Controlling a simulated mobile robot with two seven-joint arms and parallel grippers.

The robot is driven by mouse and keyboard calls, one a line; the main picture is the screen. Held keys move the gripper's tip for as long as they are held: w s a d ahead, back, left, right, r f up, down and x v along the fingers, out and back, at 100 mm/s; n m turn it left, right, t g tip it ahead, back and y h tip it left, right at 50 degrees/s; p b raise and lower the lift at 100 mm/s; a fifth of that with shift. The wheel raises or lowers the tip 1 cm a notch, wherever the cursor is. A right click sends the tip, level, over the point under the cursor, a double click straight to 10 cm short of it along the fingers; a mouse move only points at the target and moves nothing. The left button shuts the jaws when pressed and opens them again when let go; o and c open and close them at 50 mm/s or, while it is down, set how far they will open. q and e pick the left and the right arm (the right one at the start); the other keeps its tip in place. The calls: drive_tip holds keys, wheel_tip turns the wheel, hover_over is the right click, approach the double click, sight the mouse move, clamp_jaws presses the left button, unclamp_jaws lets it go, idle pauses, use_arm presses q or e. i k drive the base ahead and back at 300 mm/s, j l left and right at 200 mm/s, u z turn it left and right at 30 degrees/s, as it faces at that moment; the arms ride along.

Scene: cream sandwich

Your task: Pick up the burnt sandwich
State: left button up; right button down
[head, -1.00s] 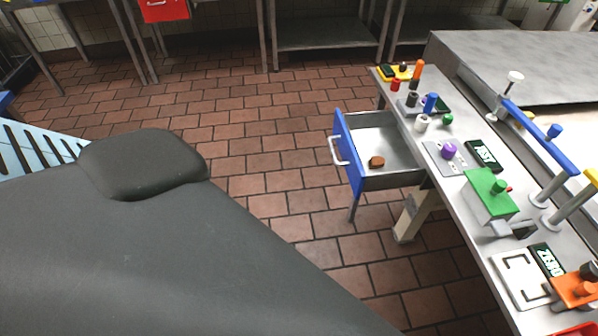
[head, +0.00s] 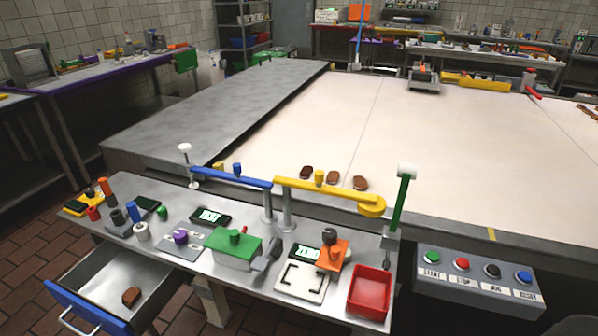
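A small brown sandwich-like piece (head: 131,296) lies in the open blue-fronted drawer (head: 95,308) at the lower left. Three brown sandwich-like pieces lie on the wide pale belt behind the guide bars: a left one (head: 306,173), a middle one (head: 333,181) and a right one (head: 360,183). They are too small to tell for certain which is burnt. Neither of my grippers shows in the head view.
A metal bench (head: 190,262) holds a green box (head: 232,246), an orange device (head: 333,254) and a red tray (head: 370,291). Blue (head: 232,177) and yellow (head: 325,193) bars stand along the belt (head: 430,150). A button panel (head: 478,279) is at the lower right.

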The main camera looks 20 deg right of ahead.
sight(308, 171)
drive_tip(key=i+j, duration=0.65)
drive_tip(key=i+j+z, duration=0.15)
drive_tip(key=j+z, duration=0.15)
drive_tip(key=z, duration=1.5)
